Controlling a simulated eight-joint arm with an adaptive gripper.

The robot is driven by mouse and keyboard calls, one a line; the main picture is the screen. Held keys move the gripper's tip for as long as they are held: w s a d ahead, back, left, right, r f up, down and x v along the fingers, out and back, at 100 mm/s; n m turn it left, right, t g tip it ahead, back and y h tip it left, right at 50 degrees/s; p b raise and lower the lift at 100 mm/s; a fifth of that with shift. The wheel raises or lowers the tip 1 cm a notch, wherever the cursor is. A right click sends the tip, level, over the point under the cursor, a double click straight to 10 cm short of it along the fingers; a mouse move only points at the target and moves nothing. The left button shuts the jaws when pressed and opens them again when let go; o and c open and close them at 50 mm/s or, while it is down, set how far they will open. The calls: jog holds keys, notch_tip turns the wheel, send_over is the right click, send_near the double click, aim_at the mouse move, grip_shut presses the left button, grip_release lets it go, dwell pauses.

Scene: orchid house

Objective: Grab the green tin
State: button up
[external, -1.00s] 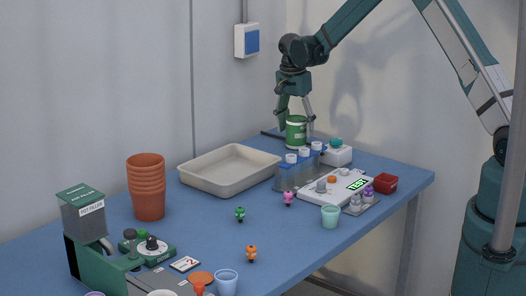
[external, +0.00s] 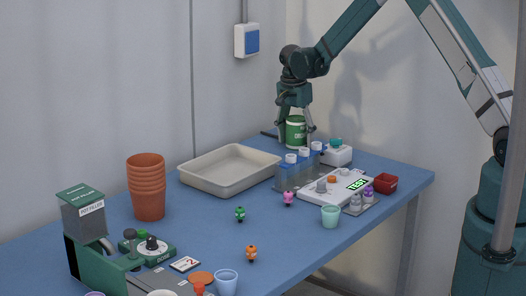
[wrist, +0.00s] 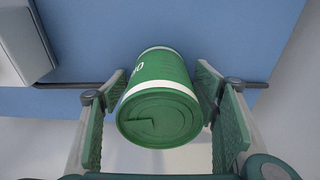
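The green tin (external: 295,131) has white bands and white lettering. It stands upright at the far end of the blue table, behind the rack of tubes. In the wrist view I look down on the tin's green lid (wrist: 160,118). My gripper (external: 295,138) points down over the tin, one finger on each side. In the wrist view the finger pads of my gripper (wrist: 163,125) flank the tin with narrow gaps, so it looks open around it. The tin's lower part is partly hidden by the rack in the external view.
A white device (external: 337,156) is close on the right. A dark rod (wrist: 65,86) lies behind the tin.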

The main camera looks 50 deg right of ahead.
aim_at(298, 117)
jog(key=c, duration=1)
jog(key=shift+r, duration=0.1)
jog(key=shift+r, duration=4.9)
